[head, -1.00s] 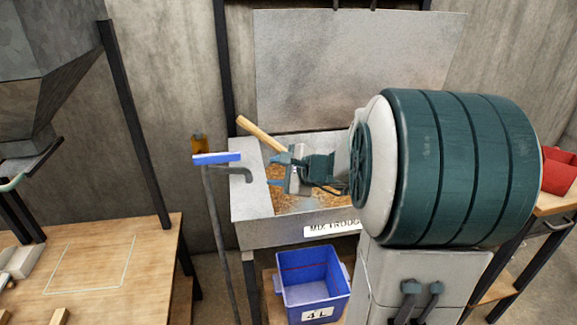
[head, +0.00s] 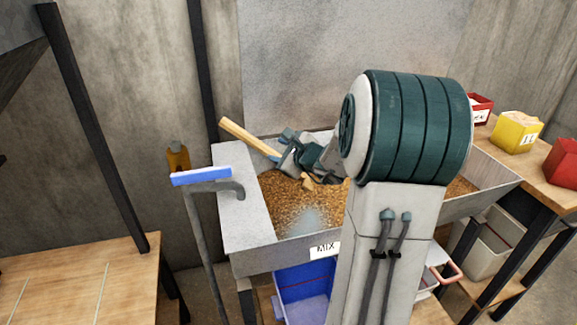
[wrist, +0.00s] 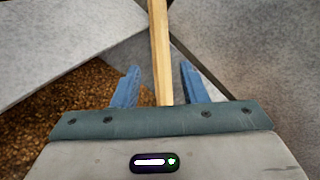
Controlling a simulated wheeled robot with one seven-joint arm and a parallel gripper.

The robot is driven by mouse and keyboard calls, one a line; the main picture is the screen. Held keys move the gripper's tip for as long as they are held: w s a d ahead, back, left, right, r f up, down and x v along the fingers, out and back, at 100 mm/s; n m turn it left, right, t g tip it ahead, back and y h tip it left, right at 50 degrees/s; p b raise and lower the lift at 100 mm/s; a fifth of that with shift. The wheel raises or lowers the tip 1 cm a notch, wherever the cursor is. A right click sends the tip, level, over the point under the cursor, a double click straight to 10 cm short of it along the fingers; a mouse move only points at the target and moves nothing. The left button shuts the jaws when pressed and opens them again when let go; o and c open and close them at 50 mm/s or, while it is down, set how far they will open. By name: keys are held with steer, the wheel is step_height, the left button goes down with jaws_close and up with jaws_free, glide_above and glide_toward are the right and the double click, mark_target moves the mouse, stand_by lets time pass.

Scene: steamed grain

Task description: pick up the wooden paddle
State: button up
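The wooden paddle (head: 245,135) leans in the mix trough (head: 241,205), its pale handle sticking up past the back left corner. Its lower part is largely hidden behind my arm and gripper; a small wooden piece shows just below them over the grain (head: 285,208). My gripper (head: 281,152) is at the handle, low over the trough. In the wrist view, the handle (wrist: 159,35) runs between the two blue fingers of my gripper (wrist: 160,70). The fingers are apart, with a visible gap on each side of the handle.
A blue-topped tool (head: 202,177) stands at the trough's left. A blue bin (head: 303,285) sits below the trough. A yellow bin (head: 517,132) and red bins stand on the right bench. A wooden table (head: 80,285) is at the lower left.

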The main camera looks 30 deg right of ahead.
mark_target(260, 145)
steer(key=x, duration=1.2)
steer(key=shift+f, duration=0.15)
jaws_close()
